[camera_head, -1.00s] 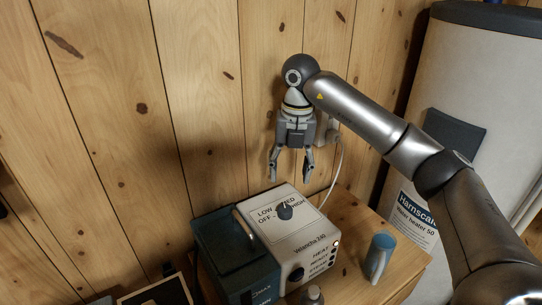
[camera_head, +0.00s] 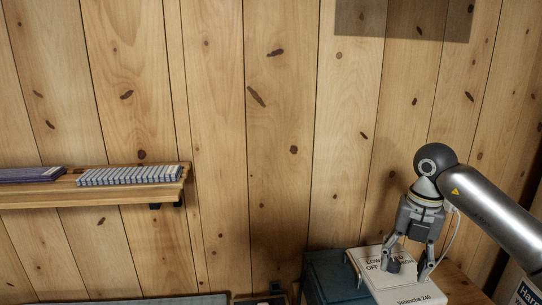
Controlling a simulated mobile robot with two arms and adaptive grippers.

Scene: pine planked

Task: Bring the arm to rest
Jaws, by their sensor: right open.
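My right gripper (camera_head: 408,268) is open and points down at the lower right of the head view. Its fingers are over the top of the white appliance (camera_head: 413,292), with the dark dial (camera_head: 391,266) near the left finger. I cannot tell whether the fingers touch the appliance or the dial. My right arm (camera_head: 497,217) comes in from the right edge. My left gripper is not in view.
A dark teal box (camera_head: 333,278) stands against the appliance's left side. Part of a label shows at the lower right edge.

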